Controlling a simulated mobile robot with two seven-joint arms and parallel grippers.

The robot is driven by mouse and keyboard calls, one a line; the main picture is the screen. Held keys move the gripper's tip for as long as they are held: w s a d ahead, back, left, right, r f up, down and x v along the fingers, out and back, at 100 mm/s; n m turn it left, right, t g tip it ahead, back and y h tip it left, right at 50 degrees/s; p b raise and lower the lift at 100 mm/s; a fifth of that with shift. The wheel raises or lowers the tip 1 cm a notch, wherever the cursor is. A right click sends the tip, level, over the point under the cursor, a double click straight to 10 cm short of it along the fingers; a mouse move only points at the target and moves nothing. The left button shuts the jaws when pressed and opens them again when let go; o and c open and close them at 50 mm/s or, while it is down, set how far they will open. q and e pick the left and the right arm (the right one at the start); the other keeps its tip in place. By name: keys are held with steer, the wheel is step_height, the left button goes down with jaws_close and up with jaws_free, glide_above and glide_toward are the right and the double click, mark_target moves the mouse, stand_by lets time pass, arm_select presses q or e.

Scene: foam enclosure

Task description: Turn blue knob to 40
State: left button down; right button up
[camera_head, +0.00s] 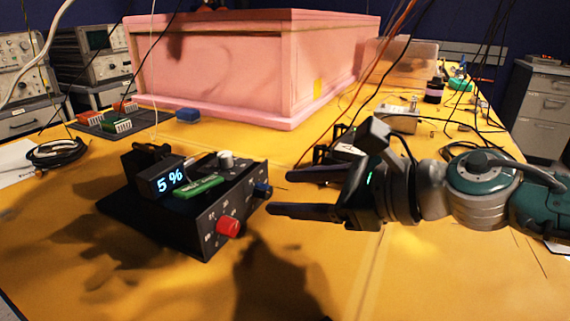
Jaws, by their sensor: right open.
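A black control box (188,226) sits on the yellow table, with knobs on its sloped front. The blue knob (262,190) is at the box's right end. A red knob (228,226) is nearer to me, and a white knob (225,159) is at the back. A small display (167,181) on the box reads "5 %". My right gripper (277,192) comes in from the right, its two dark fingers apart and empty. The fingertips are close to the right of the blue knob; I cannot tell whether they touch it. My left gripper is not in view.
A large pink foam enclosure (220,70) stands behind the box. A green piece (199,187) lies on the box. Cables hang at the right, and a coiled black cable (56,152) lies at the left. The front of the yellow table (330,285) is clear.

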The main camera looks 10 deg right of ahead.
steer(key=v, duration=0.6)
steer(key=shift+s+d+r+p, duration=0.15)
steer(key=shift+s+d+p, duration=0.1)
steer(key=shift+s+p, duration=0.05)
